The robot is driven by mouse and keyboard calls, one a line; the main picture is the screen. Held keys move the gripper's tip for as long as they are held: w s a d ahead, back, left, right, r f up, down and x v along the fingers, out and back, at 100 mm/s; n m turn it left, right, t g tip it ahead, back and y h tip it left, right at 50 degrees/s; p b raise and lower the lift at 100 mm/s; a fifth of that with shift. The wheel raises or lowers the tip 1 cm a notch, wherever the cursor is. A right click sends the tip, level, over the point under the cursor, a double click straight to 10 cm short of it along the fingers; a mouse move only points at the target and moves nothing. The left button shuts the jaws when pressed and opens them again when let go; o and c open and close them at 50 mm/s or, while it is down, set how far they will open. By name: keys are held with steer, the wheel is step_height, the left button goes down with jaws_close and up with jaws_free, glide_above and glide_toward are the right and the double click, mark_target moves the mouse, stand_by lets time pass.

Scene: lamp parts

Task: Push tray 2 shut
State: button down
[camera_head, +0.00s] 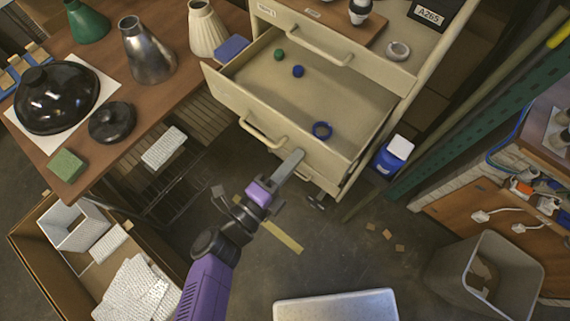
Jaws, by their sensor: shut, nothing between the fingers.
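The open drawer (240,105), which I take to be tray 2, is pulled well out of a cream cabinet, below a shut drawer. Its front carries a bar handle (262,133). My gripper (296,157) is shut and empty. Its tip overlaps the lower part of the drawer front, right of the handle. I cannot tell whether it touches the front. Any number on this drawer is not visible.
The shut upper drawer (325,40) has its own handle. A wooden table (140,95) with lamp shades stands left of the open drawer. A blue container (388,160) stands right of the cabinet. A grey bin (490,275) is at lower right. The floor before the cabinet is partly clear.

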mark_target(343, 109)
steer(key=shift+w+d, duration=0.1)
stand_by(0.3)
steer(key=b+x, duration=0.4)
steer(key=x, duration=1.5)
steer(key=shift+w+d+f, duration=0.15)
steer(key=shift+w+d, duration=0.35)
steer(key=shift+w, duration=0.05)
steer(key=shift+r, duration=0.25)
